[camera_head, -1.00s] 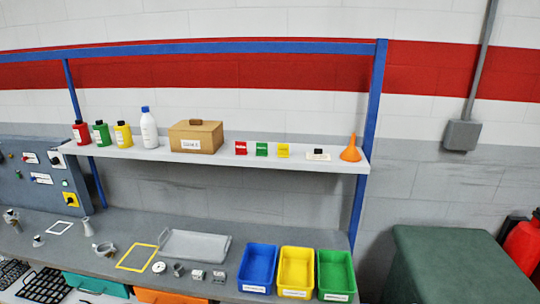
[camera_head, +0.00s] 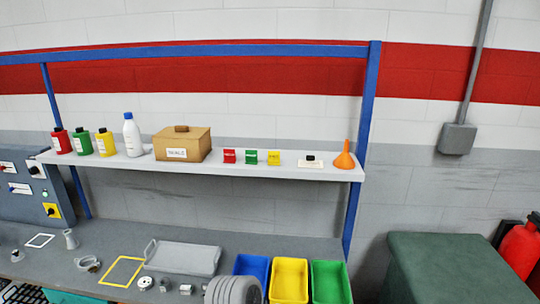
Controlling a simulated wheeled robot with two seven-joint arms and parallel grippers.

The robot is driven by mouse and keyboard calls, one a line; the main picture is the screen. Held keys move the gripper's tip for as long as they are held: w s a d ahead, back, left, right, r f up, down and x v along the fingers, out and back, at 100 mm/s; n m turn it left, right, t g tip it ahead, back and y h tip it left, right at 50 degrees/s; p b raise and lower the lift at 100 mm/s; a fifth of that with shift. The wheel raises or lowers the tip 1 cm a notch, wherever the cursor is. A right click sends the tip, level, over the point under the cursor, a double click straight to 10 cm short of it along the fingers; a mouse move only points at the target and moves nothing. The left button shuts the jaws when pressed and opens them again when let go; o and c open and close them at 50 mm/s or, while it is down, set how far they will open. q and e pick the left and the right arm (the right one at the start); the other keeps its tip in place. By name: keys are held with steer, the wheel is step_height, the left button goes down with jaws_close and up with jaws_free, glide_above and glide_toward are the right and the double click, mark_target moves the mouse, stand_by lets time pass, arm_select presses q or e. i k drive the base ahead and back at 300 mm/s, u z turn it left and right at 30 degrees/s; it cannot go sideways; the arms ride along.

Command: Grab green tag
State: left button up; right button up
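The green tag (camera_head: 252,158) stands on the white shelf (camera_head: 220,170), between the red tag (camera_head: 229,156) on its left and the yellow tag (camera_head: 274,158) on its right. The tags stand apart from each other, and nothing touches the green one from above.
A brown box (camera_head: 182,144), bottles and an orange funnel (camera_head: 344,156) share the shelf. Blue (camera_head: 250,266), yellow (camera_head: 289,280) and green (camera_head: 330,282) bins stand on the bench below. A grey tray (camera_head: 184,257) lies left of them. A green cabinet (camera_head: 455,270) stands right.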

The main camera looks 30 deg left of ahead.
mark_target(251, 156)
steer(key=i, duration=0.9)
steer(key=u, duration=2.15)
